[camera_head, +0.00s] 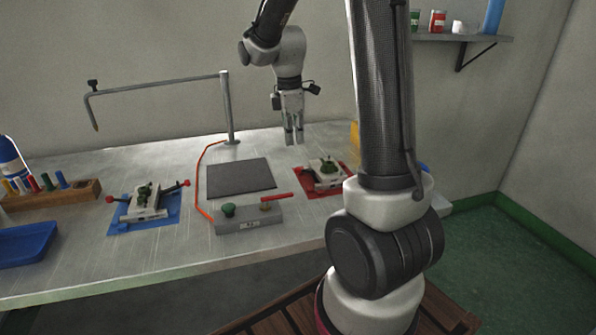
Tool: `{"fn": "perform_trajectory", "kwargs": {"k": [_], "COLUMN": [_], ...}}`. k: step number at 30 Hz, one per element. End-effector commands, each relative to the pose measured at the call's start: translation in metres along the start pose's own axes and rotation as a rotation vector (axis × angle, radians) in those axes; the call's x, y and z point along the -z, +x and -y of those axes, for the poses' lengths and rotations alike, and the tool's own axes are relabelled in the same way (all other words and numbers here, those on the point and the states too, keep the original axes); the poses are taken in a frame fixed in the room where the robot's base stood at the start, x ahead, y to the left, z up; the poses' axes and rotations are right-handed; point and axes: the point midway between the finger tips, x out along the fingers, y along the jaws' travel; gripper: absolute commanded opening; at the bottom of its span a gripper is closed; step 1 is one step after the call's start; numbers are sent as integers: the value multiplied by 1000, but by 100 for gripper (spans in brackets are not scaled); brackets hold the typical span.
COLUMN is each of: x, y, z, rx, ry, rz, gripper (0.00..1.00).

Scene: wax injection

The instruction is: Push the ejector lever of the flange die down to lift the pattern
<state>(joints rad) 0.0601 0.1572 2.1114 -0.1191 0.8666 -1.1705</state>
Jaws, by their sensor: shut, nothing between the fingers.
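Two small pale dies with green parts on top stand on the table (200,262). One die (143,208) is on a blue mat (122,226) at the left and has red-tipped levers sticking out on both sides. The other die (322,180) is on a red mat (318,191) at the right, partly hidden by my arm. I cannot tell from this view which is the flange die. My gripper (293,139) is shut and empty, pointing down above the table, behind and left of the right die and apart from it.
A grey block (240,224) with a green knob and red handle stands at the front middle, before a dark pad (240,178). A post with a long arm (228,110) rises behind the pad. A tool rack (70,194) and blue tray (27,245) are at the left.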

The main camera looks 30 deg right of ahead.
Motion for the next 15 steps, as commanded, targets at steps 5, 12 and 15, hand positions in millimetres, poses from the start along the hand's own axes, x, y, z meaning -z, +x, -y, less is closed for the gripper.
{"fn": "perform_trajectory", "kwargs": {"k": [5,12,15], "x": [3,3,3], "y": [21,22,22], "z": [-15,-16,-16], "rx": [27,28,28], "ry": [-102,-111,-111], "rz": [15,15,15], "gripper": [0,0,0]}}
